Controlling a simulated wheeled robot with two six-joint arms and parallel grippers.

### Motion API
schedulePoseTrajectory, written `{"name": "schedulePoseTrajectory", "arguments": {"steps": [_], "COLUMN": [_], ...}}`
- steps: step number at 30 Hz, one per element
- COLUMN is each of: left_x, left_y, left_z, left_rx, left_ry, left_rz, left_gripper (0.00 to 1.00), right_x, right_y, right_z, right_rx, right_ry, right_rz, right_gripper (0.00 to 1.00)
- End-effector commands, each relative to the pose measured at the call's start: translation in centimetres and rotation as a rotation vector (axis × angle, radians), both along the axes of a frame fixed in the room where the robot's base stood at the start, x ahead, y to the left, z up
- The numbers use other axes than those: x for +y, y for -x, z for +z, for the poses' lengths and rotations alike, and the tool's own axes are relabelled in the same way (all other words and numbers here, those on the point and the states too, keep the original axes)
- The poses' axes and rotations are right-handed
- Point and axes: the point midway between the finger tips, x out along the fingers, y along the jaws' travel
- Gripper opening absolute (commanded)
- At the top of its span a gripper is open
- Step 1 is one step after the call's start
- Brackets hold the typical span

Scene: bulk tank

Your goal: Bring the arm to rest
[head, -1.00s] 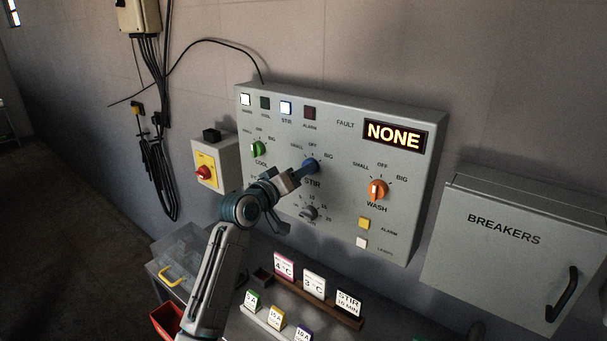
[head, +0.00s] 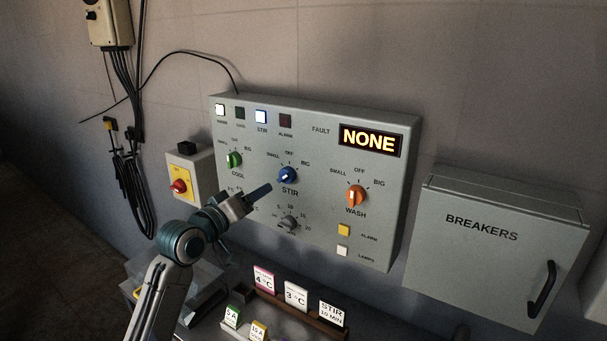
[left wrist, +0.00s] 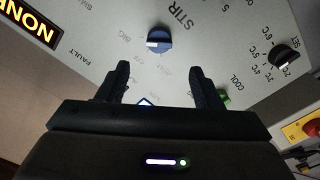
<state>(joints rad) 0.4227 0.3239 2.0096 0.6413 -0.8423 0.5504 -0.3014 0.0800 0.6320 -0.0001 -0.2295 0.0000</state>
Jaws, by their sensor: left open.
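My left gripper (head: 257,193) is in front of the control panel (head: 325,240), below and left of the blue STIR knob (head: 287,175), and is apart from it. In the left wrist view the gripper (left wrist: 158,85) is open and empty, with the blue knob (left wrist: 158,40) beyond the gap between its fingers. The green COOL knob (head: 234,159) and orange WASH knob (head: 356,196) are on the same panel. The fault display (head: 370,140) reads NONE. The STIR lamp (head: 261,117) is lit blue-white. My right gripper is not in view.
A yellow switch box with a red knob (head: 179,186) is on the wall left of the panel. A BREAKERS cabinet (head: 500,255) is at the right. Several label cards, including a pink one (head: 264,280), stand in racks below. Cables hang at the left.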

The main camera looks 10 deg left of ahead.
Motion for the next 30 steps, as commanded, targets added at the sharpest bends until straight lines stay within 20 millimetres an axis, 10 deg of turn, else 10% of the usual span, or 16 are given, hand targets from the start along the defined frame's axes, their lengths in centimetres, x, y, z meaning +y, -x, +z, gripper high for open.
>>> {"name": "schedulePoseTrajectory", "arguments": {"steps": [8, 18, 30], "left_x": [-1.1, -1.3, 0.1], "left_y": [4.1, 20.2, 35.2], "left_z": [-9.3, -26.9, -33.4], "left_rx": [0.163, 0.594, 0.930], "left_ry": [-0.160, -0.569, -0.824], "left_rz": [0.014, -0.013, -0.094], "left_gripper": [0.60, 0.60, 0.60], "right_x": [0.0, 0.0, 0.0], "right_y": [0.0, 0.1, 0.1], "right_z": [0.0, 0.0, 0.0], "right_rx": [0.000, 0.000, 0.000], "right_ry": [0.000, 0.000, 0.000], "right_rz": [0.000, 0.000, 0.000], "right_gripper": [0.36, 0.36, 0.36]}}
